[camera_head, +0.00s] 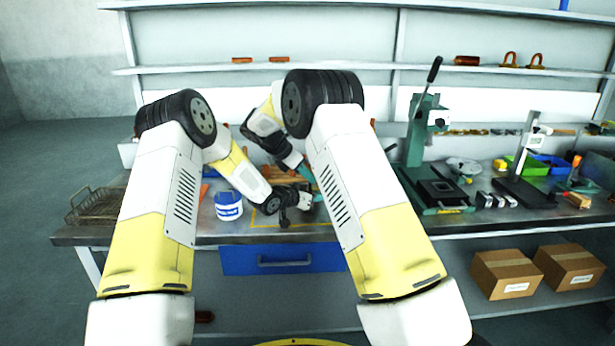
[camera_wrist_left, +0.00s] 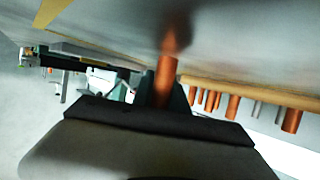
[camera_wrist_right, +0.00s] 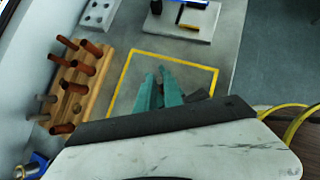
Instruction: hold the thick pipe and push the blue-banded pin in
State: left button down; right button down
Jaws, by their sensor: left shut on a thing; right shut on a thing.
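My left gripper (camera_wrist_left: 167,92) is shut on a copper-coloured pipe (camera_wrist_left: 167,68), which stands out beyond its fingers close to the grey bench surface. In the head view the left gripper (camera_head: 304,197) is low over the bench, inside the yellow outline. My right gripper (camera_wrist_right: 162,80) has its teal fingers close together above the yellow-outlined square. The thing between them is too small or hidden to make out. It also shows partly behind my arm in the head view. I cannot make out a blue band on any pin.
A wooden rack (camera_wrist_right: 88,85) holds several copper and grey pins beside the yellow square (camera_wrist_right: 213,78). A wire basket (camera_head: 95,206) is at far left; a green press (camera_head: 428,165) stands right.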

jog(key=shift+f, duration=0.95)
dwell(0.5)
jog(key=c, duration=1.4)
grip_release()
jog(key=shift+s+a, duration=0.1)
jog(key=v, duration=1.2)
jog(key=shift+r, duration=0.1)
pick_arm(q)
jog(key=c, duration=1.2)
grip_release()
jog(key=shift+c, duration=0.2)
jog(key=shift+a, duration=0.1)
